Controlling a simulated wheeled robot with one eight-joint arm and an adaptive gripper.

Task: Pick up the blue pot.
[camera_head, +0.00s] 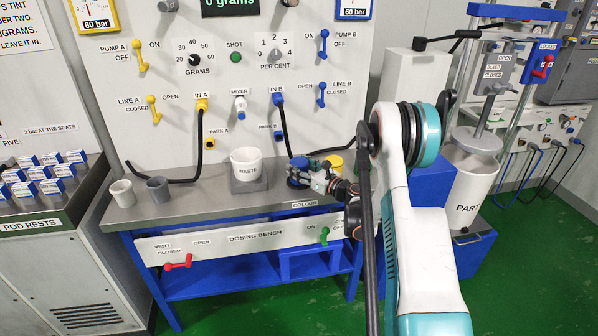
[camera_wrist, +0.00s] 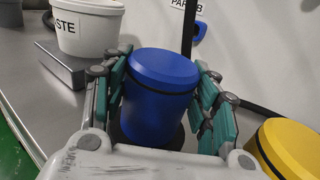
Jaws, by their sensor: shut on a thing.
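The blue pot (camera_wrist: 158,92) with its blue lid stands upright between the two fingers of my gripper (camera_wrist: 165,110) in the wrist view. The fingers are shut on its sides. In the head view the blue pot (camera_head: 298,172) shows at the right part of the bench top, with my gripper (camera_head: 312,178) at it from the right. Part of the pot is hidden by the gripper there. I cannot tell whether its base touches the bench.
A yellow pot (camera_wrist: 290,145) stands close on the right in the wrist view. The white WASTE tub (camera_head: 246,163) sits on a grey block (camera_head: 248,186) to the left. A black hose (camera_head: 288,140) hangs behind the blue pot.

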